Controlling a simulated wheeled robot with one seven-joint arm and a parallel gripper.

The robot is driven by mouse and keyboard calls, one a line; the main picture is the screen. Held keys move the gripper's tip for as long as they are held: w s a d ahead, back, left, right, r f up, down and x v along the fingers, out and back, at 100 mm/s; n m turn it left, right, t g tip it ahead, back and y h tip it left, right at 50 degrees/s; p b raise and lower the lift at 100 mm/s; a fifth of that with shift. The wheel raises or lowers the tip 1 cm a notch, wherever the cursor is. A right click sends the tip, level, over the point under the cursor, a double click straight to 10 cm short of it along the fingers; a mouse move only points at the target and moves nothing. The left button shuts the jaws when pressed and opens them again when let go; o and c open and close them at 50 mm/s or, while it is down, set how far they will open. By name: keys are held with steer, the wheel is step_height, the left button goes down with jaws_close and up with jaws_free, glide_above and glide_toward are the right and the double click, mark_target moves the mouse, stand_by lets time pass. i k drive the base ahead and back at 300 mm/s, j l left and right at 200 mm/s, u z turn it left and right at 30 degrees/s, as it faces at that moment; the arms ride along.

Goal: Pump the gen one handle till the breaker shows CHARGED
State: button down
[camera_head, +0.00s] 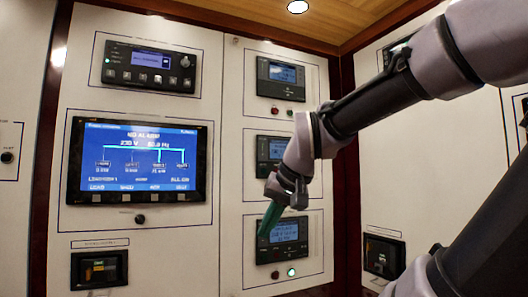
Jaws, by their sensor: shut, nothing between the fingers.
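My gripper (270,219) points down-left in front of the lowest display unit of the middle panel. Its green fingers look closed together and cover the left part of that unit's screen (287,231); I cannot tell whether they touch it. No pump handle can be picked out for certain. Two dark boxed units could be breakers: one at the lower left (99,269) and one on the right panel (383,257). Their labels are too small to read, and no CHARGED flag is legible.
A large blue screen (136,160) fills the left panel, below a dark controller (150,67). More display units (281,78) stand above my gripper. My arm crosses the right side and hides part of the right panel.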

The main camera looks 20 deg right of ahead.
mark_target(385, 264)
steer(key=i+j+z, duration=0.15)
steer(key=i+z, duration=0.15)
steer(key=i+j+z, duration=0.25)
steer(key=i+z, duration=0.1)
steer(key=z, duration=1.3)
